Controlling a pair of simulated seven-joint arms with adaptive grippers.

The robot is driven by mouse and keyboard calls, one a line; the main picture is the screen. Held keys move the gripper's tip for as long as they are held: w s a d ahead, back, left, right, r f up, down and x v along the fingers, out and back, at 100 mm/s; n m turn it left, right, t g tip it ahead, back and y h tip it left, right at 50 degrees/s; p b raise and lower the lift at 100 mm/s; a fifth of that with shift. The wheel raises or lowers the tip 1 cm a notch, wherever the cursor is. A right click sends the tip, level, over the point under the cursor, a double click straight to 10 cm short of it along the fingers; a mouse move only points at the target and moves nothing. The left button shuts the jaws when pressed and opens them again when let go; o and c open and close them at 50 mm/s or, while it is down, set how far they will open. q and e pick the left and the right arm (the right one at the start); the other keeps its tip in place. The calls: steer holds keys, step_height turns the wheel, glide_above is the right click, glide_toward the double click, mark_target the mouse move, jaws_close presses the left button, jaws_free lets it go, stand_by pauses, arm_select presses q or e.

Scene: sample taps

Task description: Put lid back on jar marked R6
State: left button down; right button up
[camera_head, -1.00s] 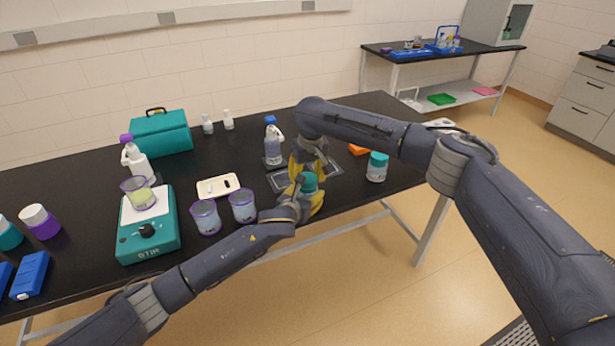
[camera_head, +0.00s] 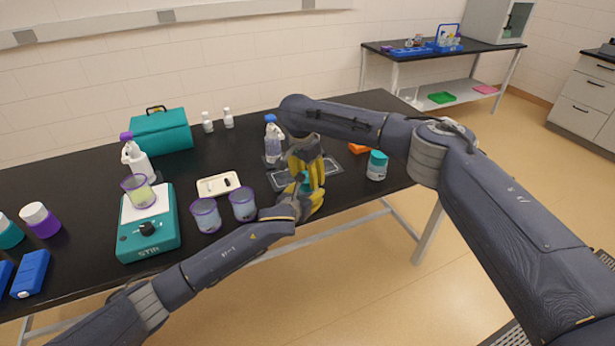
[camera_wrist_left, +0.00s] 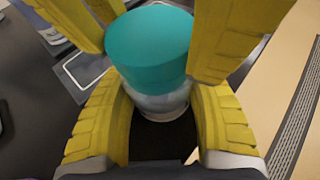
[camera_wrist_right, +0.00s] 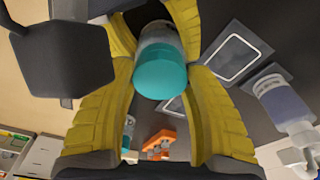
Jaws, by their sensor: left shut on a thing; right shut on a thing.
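A jar with a teal lid is held between my two grippers near the table's front edge. The lid (camera_wrist_left: 150,42) sits on top of the pale jar body (camera_wrist_left: 163,103) in the left wrist view. My left gripper (camera_head: 306,203) is shut around the jar body from below. My right gripper (camera_head: 307,172) is shut around the lid from above. The right wrist view shows the lid (camera_wrist_right: 160,76) between the right fingers and the jar body (camera_wrist_right: 158,34) beyond it. I see no marking on this jar. A second teal-lidded jar (camera_head: 377,166) stands to the right; its label is unreadable.
Two purple-rimmed beakers (camera_head: 205,215) (camera_head: 243,205) stand left of my grippers. A spray bottle (camera_head: 273,145) is behind them. A stirrer (camera_head: 150,240) holding a beaker and a white tray (camera_head: 218,185) are farther left. An orange item (camera_head: 359,149) lies behind the second jar.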

steer(key=m, duration=0.5)
steer(key=shift+g, duration=0.3)
steer(key=m, duration=0.4)
steer(key=shift+g, duration=0.3)
steer(key=o, duration=0.7)
steer(key=shift+r, duration=2.35)
steer(key=shift+o, duration=0.2)
